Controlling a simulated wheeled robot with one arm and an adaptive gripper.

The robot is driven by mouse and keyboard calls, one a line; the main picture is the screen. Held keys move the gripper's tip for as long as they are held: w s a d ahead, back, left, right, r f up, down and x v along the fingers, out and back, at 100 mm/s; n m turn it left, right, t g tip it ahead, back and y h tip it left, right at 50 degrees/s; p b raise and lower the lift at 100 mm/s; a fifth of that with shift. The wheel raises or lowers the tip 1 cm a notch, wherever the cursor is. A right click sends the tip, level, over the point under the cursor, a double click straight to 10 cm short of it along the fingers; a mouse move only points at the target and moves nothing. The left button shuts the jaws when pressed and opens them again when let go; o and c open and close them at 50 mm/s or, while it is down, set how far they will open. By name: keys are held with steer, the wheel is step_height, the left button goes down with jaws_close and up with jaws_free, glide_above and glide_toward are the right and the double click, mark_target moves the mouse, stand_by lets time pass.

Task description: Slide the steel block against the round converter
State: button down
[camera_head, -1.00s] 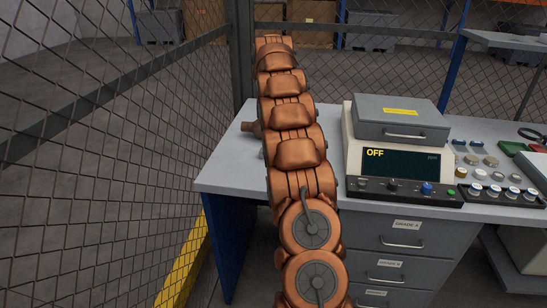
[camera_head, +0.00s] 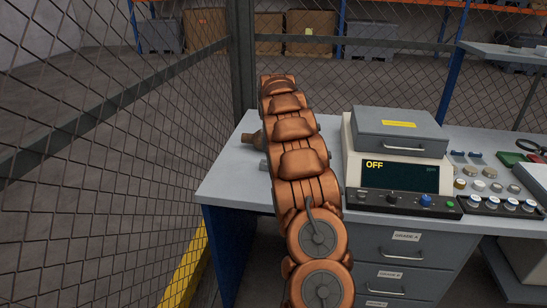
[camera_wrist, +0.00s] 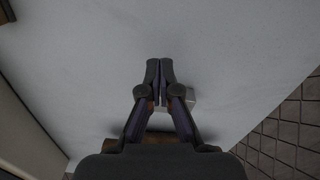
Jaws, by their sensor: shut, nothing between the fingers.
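My gripper (camera_wrist: 160,65) is shut and empty in the wrist view, its fingertips together over the pale grey tabletop. The steel block (camera_wrist: 190,99), light grey, shows just right of the fingers and is partly hidden by them. A brown thing, likely the round converter (camera_wrist: 157,137), lies behind the fingers near the wrist, mostly covered by my gripper. In the head view the brown converter (camera_head: 254,138) and the small grey block (camera_head: 264,163) show at the left edge of my arm, partly hidden. I cannot tell whether they touch. My arm hides the gripper there.
The grey table (camera_head: 232,183) has free room at its left end. A machine with a display reading OFF (camera_head: 400,177) stands right of my arm, with buttons and small parts (camera_head: 480,180) further right. A mesh fence (camera_head: 110,170) runs along the left.

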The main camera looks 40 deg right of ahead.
steer(key=shift+f+p, duration=0.5)
steer(key=shift+f, duration=1.2)
steer(key=shift+w+d+r, duration=0.1)
steer(key=shift+w+d, duration=0.2)
steer(key=shift+w+d+p, duration=0.85)
steer(key=shift+w+d, duration=0.2)
steer(key=shift+w, duration=0.05)
